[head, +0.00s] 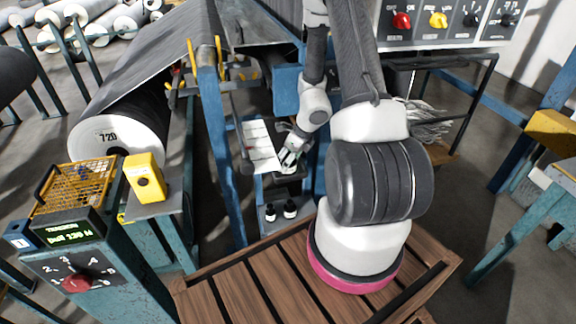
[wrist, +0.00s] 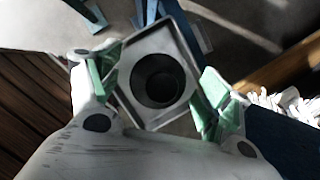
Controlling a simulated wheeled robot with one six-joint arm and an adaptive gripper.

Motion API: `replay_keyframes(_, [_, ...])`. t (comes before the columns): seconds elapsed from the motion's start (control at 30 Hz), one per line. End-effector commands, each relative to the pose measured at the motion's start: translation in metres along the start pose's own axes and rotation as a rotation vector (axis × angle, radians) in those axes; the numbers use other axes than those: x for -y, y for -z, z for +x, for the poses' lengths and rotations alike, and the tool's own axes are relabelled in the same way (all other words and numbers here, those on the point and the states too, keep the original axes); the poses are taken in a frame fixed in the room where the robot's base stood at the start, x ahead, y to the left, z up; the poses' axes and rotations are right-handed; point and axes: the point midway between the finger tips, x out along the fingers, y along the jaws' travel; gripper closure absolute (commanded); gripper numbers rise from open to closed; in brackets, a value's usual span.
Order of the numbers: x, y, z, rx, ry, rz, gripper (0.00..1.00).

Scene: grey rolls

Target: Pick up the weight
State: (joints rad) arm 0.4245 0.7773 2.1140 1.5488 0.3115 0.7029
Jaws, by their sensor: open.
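My gripper (head: 289,157) is open and points down beside the blue frame, left of my arm in the head view. In the wrist view, my gripper (wrist: 158,88) has its green-padded fingers on the left and right of a grey square block (wrist: 158,77) with a round dark recess. This block looks like the weight; it sits turned between the fingers. I cannot tell whether the pads touch it. In the head view, a dark block (head: 289,184) shows just below the fingers, partly hidden by them.
A white ruled sheet (head: 259,146) stands just left of my gripper. Two small black-topped objects (head: 280,211) stand below it. Blue posts (head: 217,140) rise on the left. A slatted wooden platform (head: 270,275) lies in front. A big grey roll (head: 118,135) is at the left.

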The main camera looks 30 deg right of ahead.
Motion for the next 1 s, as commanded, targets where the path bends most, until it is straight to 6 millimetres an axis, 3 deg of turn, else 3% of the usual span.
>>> replay_keyframes(0.07, [0.000,0.000,0.000,0.000,0.000,0.000,0.32])
replay_keyframes(0.43, [0.000,0.000,0.000,0.000,0.000,-0.001,1.00])
replay_keyframes(0.8, [0.001,-0.002,-0.002,0.002,0.001,-0.002,1.00])
replay_keyframes(1.0, [0.000,-0.006,-0.013,0.004,0.001,-0.003,1.00])
